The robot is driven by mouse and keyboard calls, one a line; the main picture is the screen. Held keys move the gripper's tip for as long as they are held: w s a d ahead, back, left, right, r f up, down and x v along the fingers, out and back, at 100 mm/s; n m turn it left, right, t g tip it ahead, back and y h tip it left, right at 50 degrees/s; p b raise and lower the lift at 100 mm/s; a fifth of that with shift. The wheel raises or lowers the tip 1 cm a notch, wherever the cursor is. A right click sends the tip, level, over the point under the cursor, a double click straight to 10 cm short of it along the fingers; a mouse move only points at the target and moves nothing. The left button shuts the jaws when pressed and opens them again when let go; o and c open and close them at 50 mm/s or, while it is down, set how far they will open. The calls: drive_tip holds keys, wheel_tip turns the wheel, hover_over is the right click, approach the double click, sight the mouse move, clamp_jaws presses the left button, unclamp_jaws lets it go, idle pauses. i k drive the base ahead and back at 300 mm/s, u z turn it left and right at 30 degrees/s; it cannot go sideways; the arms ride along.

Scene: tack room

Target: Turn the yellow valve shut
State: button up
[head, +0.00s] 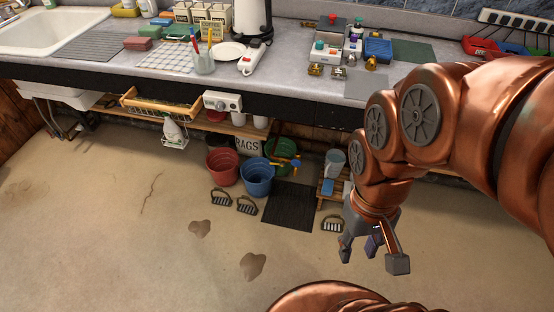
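A small yellow part (295,162) shows under the counter, by the green bucket, with blue beside it. It is too small to tell whether it is the yellow valve or how it is turned. Several small brass fittings, one of them a brass piece (316,70), stand along the counter's front edge; I cannot tell whether they are valves. My gripper (371,256) hangs over the floor at the right, pointing down. Its fingers are spread and nothing shows between them. It is apart from the yellow part, nearer to me and to its right. My arm hides part of the counter's right side.
Red (222,167), blue (257,178) and green buckets (283,150) stand below the counter (290,60). A black mat (290,205), stirrup-like irons (246,205) and a small wooden stool (331,187) are close by. The floor at left is open, with stains.

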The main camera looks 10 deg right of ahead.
sight(282, 164)
drive_tip(key=k, duration=0.35)
drive_tip(key=u, duration=0.95)
drive_tip(key=i, duration=0.85)
drive_tip(key=u, duration=0.1)
